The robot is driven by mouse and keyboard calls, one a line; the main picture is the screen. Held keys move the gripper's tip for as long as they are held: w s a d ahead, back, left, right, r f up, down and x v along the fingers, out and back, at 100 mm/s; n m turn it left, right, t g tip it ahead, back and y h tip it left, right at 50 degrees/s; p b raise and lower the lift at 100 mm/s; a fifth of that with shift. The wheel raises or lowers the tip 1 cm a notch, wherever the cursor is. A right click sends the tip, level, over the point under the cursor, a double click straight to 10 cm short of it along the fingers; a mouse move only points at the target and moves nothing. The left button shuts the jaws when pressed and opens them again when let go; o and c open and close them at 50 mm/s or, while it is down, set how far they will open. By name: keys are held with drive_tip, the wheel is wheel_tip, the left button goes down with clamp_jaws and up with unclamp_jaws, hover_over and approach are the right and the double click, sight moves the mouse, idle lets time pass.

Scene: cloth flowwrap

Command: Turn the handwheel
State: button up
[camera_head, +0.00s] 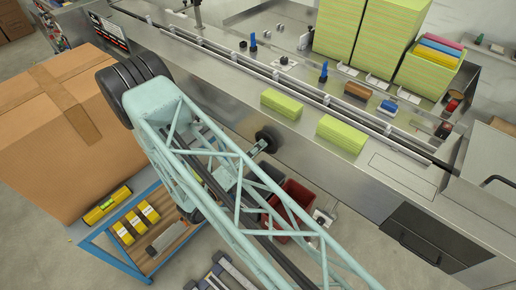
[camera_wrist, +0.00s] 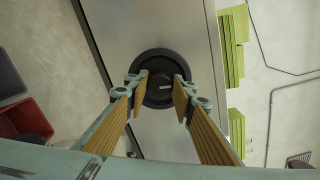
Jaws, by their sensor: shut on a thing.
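In the head view the handwheel (camera_head: 267,138) shows on the machine's front panel, below the worktop. My gripper (camera_wrist: 156,90) has its two fingers on opposite sides of the wheel, shut on it across its lower part in the wrist view. In the head view my gripper (camera_head: 256,149) is at the wheel, partly hidden by my arm's lattice.
A large cardboard box (camera_head: 60,120) stands at left, above a blue-framed cart (camera_head: 110,257) with yellow items. A red bin (camera_head: 291,205) stands on the floor below the machine. Green stacks (camera_head: 342,134) lie on the worktop.

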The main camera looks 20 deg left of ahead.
drive_tip(key=shift+n, duration=0.8)
drive_tip(key=o, duration=0.9)
drive_tip(key=shift+s, duration=0.1)
drive_tip(key=shift+v, duration=5.95)
